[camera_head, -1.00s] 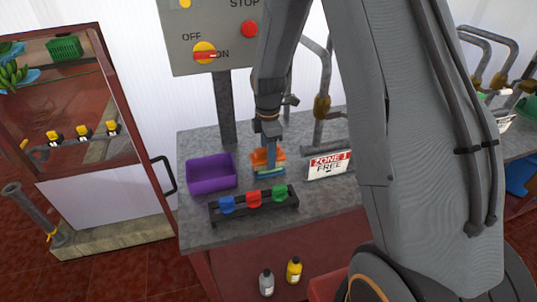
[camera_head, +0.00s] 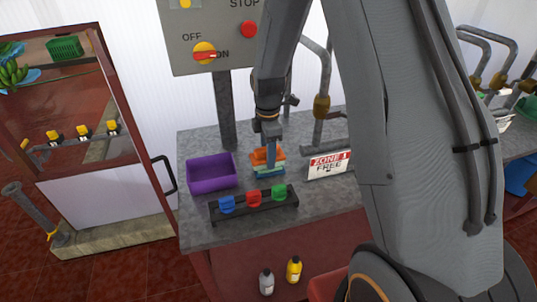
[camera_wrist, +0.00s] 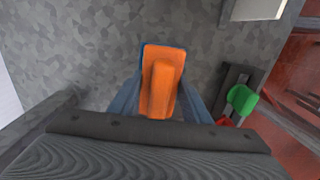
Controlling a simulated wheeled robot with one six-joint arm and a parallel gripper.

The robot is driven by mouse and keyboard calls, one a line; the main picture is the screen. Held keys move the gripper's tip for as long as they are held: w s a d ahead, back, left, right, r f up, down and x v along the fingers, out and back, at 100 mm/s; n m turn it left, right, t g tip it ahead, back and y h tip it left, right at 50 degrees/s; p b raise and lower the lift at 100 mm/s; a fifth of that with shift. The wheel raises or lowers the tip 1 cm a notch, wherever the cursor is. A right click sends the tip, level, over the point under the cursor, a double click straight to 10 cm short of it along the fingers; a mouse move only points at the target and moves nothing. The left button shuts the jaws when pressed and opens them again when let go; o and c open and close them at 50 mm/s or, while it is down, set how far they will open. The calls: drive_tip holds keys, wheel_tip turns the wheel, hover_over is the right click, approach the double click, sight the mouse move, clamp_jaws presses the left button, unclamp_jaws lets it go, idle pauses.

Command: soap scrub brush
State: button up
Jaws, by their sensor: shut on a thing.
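The orange scrub brush (camera_head: 258,156) is at the middle of the grey counter, right of the purple bin, low over a small blue-teal piece (camera_head: 270,174). Pale green shows between them; I cannot tell whether it is bristles or soap. In the wrist view the orange brush (camera_wrist: 162,80) has a raised ridge along its top, with a blue edge behind it. My gripper (camera_head: 271,164) points down, its bluish fingers on either side of the brush and shut on it. The brush's underside is mostly hidden, and I cannot tell whether it touches what is below.
The purple bin (camera_head: 211,174) stands left. A dark rack (camera_head: 240,211) with blue, red and green pieces lies in front. A "ZONE 1 FREE" sign (camera_head: 329,165) and pipes stand right. A control box (camera_head: 215,30) is behind. Two bottles (camera_head: 294,270) stand below the counter.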

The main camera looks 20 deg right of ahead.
drive_tip(key=shift+r+p, duration=2.35)
drive_tip(key=shift+r, duration=1.1)
